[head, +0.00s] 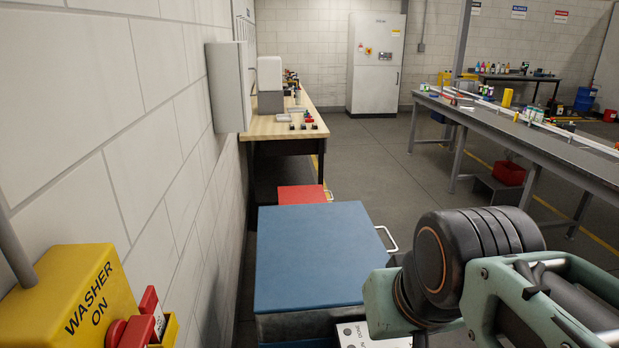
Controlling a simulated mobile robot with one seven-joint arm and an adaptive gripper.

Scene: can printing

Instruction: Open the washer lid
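The washer shows at the bottom centre of the head view as a box with a flat blue lid (318,256). The lid lies flat and looks closed. A pale metal handle (389,239) sticks out at the lid's right side. My arm, green with a black ribbed joint, fills the lower right, just right of the lid, and covers part of its right front corner. My gripper's fingers cannot be made out; they are hidden behind the arm or out of frame, so whether they touch the handle does not show.
A yellow box (75,300) marked WASHER ON, with a red switch, stands at the lower left by the white wall. A red lid (302,194) is just behind the blue one. A wooden bench (285,124) lies beyond. A long grey table (530,128) runs along the right; the floor between is clear.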

